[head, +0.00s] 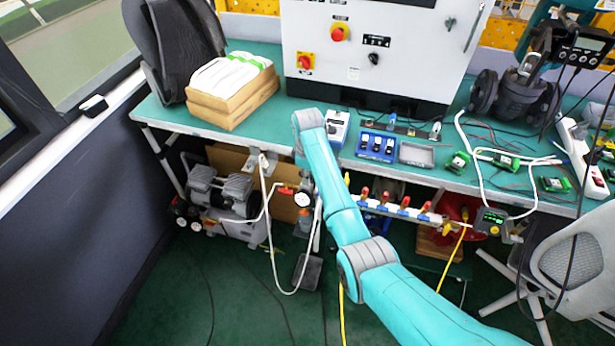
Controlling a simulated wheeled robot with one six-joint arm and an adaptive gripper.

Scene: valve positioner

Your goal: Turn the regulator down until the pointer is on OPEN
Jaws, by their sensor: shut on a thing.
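The regulator (306,212) hangs below the front edge of the bench, with a round white gauge (303,199) on it and a red fitting at its left. My arm comes up from the lower right, and its wrist bends down just above the regulator. My gripper (306,181) shows only as a small dark part beside my arm; it is shut on the regulator's top, which is mostly hidden. The valve (515,98) stands at the right of the bench, with the positioner (585,45) and its display above. The pointer and the OPEN mark are too small to read.
The green bench (270,143) carries a grey control cabinet (375,60), a cardboard box (232,90) and loose circuit boards. A compressor (225,200) stands under the bench at the left. A manifold with red taps (405,208) runs right of my arm. A chair (575,265) is at the right.

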